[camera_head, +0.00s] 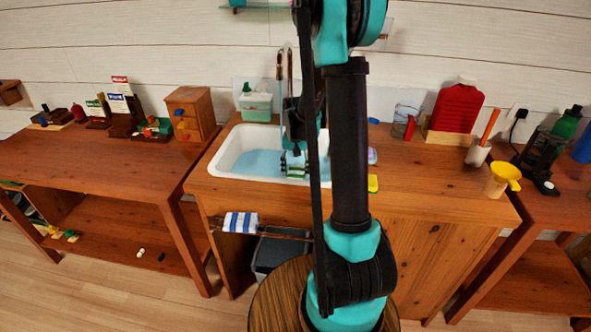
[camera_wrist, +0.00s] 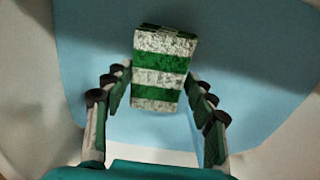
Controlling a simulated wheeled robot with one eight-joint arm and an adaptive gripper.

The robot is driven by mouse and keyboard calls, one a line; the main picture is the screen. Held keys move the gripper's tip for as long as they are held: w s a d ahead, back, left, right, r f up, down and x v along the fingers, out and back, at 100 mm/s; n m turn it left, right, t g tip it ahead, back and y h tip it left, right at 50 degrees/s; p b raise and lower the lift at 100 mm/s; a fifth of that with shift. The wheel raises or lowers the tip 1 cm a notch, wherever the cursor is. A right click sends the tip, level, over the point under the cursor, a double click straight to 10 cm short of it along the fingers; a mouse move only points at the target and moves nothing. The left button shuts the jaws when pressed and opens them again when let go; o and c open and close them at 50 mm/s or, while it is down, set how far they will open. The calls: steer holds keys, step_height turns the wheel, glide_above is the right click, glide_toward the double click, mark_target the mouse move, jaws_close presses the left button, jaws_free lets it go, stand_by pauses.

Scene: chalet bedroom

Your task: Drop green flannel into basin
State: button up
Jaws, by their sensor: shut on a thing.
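The green flannel (camera_wrist: 160,68) is a folded cloth with green and white stripes. My gripper (camera_wrist: 160,84) is shut on it, with one finger on each side. In the head view my gripper (camera_head: 294,165) hangs over the white basin (camera_head: 222,160), and the flannel there is small and partly hidden by the fingers. The basin is set in the wooden counter and has a light blue area inside, which also fills much of the wrist view behind the flannel. I cannot tell whether the flannel touches the blue surface. My arm hides the basin's right part.
A blue-striped cloth (camera_head: 240,222) hangs on a rail at the counter front. A mint container (camera_head: 256,104) stands behind the basin. A yellow sponge (camera_head: 373,183) lies to the right.

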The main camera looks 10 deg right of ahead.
mark_target(296, 173)
steer(key=shift+f, duration=0.3)
steer(key=o, duration=1)
step_height(296, 173, up, 13)
steer(key=shift+r, duration=0.15)
